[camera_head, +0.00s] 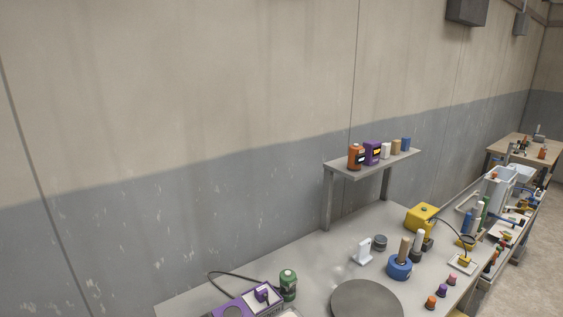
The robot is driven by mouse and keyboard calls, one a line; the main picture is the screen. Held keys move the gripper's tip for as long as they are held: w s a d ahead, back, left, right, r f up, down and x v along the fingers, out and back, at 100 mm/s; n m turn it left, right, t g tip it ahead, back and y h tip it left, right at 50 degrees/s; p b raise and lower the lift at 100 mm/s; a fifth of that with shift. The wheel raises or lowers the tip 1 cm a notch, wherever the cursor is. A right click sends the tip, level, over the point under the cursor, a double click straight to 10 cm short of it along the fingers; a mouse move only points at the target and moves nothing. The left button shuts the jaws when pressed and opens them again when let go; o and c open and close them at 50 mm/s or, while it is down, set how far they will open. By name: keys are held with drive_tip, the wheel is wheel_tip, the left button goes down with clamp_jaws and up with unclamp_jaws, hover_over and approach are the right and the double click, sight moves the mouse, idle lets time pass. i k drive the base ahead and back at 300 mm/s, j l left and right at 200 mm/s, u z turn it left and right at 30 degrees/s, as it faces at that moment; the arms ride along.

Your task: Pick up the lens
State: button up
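I cannot make out the lens for certain. A faint pale, glassy patch (338,272) shows on the grey worktable (308,262), left of a small white stand (362,252); I cannot tell whether it is the lens. A grey round turntable (367,303) is in front of it, cut off by the bottom edge. My gripper is not in view.
A purple device (237,306) with a black cable and a green canister (288,284) stand at the table's left. A blue holder (398,267), yellow box (422,217) and small coloured knobs are at the right. A raised shelf (345,168) holds several containers.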

sight(380, 241)
drive_tip(key=i+l+u, duration=0.15)
drive_tip(key=l+u, duration=0.25)
drive_tip(key=i+l+u, duration=0.1)
drive_tip(key=l+u, duration=1.05)
drive_tip(key=l, duration=0.65)
drive_tip(key=k+l+u, duration=0.1)
drive_tip(key=l, duration=1.1)
drive_tip(key=k+l+u, duration=0.1)
drive_tip(key=l, duration=0.55)
drive_tip(key=k, duration=0.05)
